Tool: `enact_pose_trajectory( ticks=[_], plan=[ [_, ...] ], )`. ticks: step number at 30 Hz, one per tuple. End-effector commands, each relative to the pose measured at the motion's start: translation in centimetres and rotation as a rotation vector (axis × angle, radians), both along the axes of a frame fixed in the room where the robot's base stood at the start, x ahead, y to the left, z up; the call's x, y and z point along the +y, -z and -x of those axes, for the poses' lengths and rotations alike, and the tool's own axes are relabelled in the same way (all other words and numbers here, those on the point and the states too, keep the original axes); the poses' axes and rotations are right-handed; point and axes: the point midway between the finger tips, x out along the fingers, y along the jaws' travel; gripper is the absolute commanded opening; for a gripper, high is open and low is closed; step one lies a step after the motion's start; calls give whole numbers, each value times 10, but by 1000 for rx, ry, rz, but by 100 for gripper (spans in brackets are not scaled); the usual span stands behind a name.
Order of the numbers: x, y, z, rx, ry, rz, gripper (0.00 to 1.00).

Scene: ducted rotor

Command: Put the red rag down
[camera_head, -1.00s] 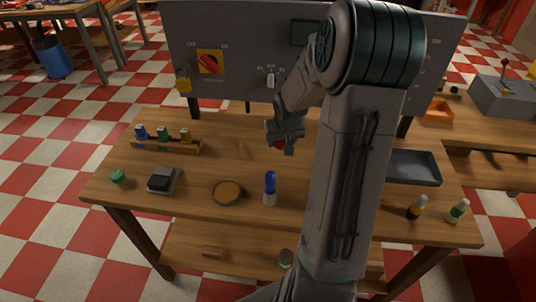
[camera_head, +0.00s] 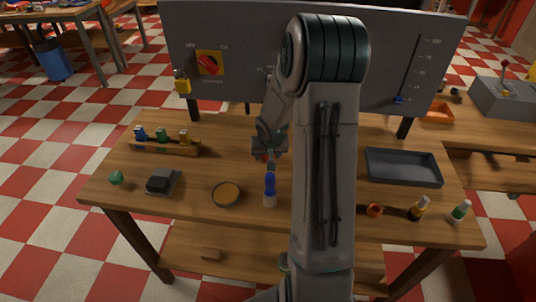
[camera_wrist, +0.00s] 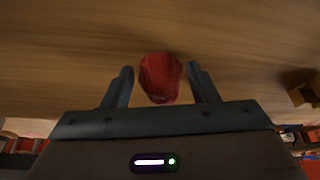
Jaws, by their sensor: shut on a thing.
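My gripper (camera_head: 266,152) is above the middle of the wooden table (camera_head: 232,165), fingers pointing down. The wrist view shows the red rag (camera_wrist: 160,76) as a crumpled dark-red bundle between its two fingers, with wood behind it. My gripper is shut on the rag. I cannot tell exactly how high the rag is above the wood.
A blue-capped bottle (camera_head: 270,190) stands just in front of my gripper. A round dish (camera_head: 226,194) and a black block on a grey base (camera_head: 160,182) lie left. A rack (camera_head: 165,148) is at back left. A grey tray (camera_head: 403,167) lies right. A control panel (camera_head: 235,75) stands behind.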

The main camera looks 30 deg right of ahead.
Motion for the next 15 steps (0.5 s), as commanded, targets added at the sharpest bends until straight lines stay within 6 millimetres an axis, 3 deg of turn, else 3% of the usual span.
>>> enact_pose_trajectory(
  ticks=[5, 6, 7, 15],
  plan=[
    [0, 5, 0, 0, -1, 0, 28],
    [0, 3, 0, 0, -1, 0, 65],
    [0, 3, 0, 0, -1, 0, 73],
    [0, 3, 0, 1, -1, 0, 75]
  ],
)
